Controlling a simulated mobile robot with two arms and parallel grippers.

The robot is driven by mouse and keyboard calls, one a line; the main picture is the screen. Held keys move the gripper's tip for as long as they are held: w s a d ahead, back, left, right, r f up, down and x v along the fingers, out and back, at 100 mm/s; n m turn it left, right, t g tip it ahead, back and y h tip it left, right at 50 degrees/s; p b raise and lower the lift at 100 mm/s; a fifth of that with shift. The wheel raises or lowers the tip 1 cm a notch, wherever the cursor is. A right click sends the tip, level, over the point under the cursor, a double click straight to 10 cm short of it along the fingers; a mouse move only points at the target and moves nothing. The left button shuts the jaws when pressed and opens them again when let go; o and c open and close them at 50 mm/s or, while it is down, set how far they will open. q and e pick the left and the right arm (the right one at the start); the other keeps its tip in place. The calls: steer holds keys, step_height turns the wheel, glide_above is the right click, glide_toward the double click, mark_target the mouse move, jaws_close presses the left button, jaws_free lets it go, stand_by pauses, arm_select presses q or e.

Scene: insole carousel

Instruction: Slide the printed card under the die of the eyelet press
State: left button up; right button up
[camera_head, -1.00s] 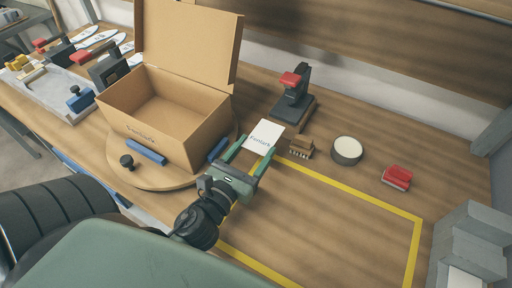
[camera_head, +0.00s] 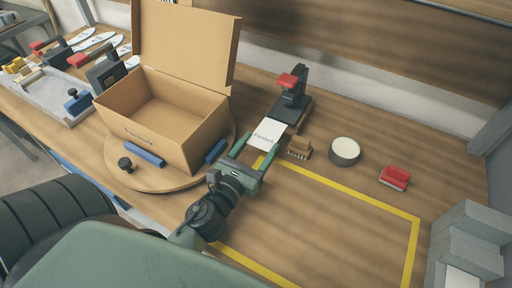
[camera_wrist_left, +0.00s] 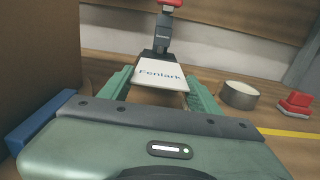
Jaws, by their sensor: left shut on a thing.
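The white printed card (camera_head: 267,135) is held between the fingers of my left gripper (camera_head: 257,150). In the left wrist view the card (camera_wrist_left: 162,74) shows the word "Fenlark", with a green finger on each side. The eyelet press (camera_head: 291,91), dark with a red top, stands just beyond the card. The card's far edge is at the front of the press base (camera_wrist_left: 157,55); whether it lies under the die I cannot tell. My right gripper is not in view.
An open cardboard box (camera_head: 168,112) stands on a round wooden turntable (camera_head: 190,182) left of my gripper. A brush (camera_head: 299,147), a round tin (camera_head: 344,151) and a red-topped block (camera_head: 394,178) lie to the right. Yellow tape (camera_head: 350,190) marks a clear area.

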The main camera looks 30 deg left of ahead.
mark_target(275, 126)
arm_select(q)
steer(key=shift+w+f, duration=0.3)
steer(key=shift+w, duration=0.3)
steer(key=shift+w+f, duration=0.25)
steer(key=shift+w, duration=0.35)
steer(key=shift+w+a+p, duration=0.1)
steer(key=shift+w+p, duration=0.25)
steer(key=shift+w, duration=0.65)
steer(key=shift+w+a+p, duration=0.15)
steer(key=shift+w+p, duration=0.4)
steer(key=shift+w, duration=2.15)
steer(key=shift+f, duration=0.15)
steer(key=o, duration=1.4)
steer(key=shift+c, duration=0.2)
